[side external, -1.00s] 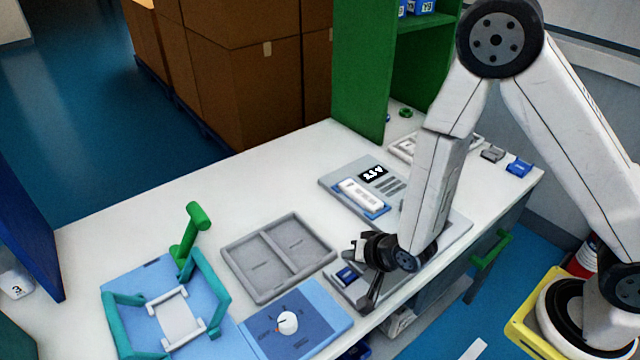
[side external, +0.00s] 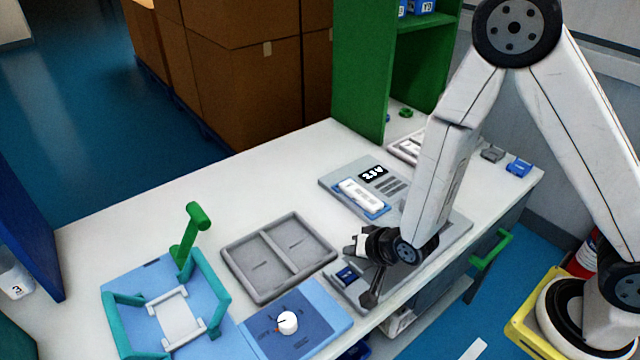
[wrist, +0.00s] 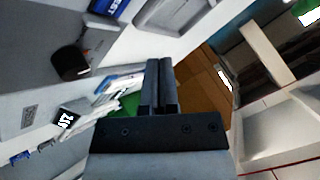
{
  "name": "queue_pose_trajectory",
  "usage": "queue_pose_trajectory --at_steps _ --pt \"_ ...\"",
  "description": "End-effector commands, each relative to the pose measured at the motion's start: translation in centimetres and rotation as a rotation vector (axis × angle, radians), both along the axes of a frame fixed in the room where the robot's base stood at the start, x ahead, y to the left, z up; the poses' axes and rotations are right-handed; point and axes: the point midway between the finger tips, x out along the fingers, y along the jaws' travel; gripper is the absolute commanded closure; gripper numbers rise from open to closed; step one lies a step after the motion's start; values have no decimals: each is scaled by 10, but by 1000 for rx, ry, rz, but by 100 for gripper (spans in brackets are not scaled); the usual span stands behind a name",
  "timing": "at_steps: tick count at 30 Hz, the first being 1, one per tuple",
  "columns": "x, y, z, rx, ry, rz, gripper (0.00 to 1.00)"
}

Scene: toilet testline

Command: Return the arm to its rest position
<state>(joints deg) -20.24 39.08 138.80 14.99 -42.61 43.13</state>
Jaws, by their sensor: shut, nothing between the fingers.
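My gripper (side external: 369,299) hangs at the end of my arm near the front edge of the white bench, in front of a small grey holder with a blue part (side external: 346,275). In the side view its dark fingers point down and partly cover the grey panel behind. In the wrist view my gripper (wrist: 159,64) shows its two fingers side by side, closed together with nothing between them. My arm is bent, with its elbow high at the upper right.
A grey two-compartment tray (side external: 262,270), a blue dial box (side external: 318,332) and a blue fixture with teal clamps (side external: 128,298) stand left of my gripper. A display unit (side external: 338,181) lies behind. A green shelf (side external: 360,75) stands at the back. A green drawer handle (side external: 492,249) sticks out front.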

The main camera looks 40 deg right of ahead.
Motion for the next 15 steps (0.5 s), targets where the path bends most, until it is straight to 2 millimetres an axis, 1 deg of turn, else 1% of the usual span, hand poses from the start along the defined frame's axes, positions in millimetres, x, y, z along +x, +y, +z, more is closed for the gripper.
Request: queue_pose_trajectory --at_steps 8,15 --pt "-4 -19 26 -90 101 100 100" --pt "-22 -47 58 -208 235 256 100"
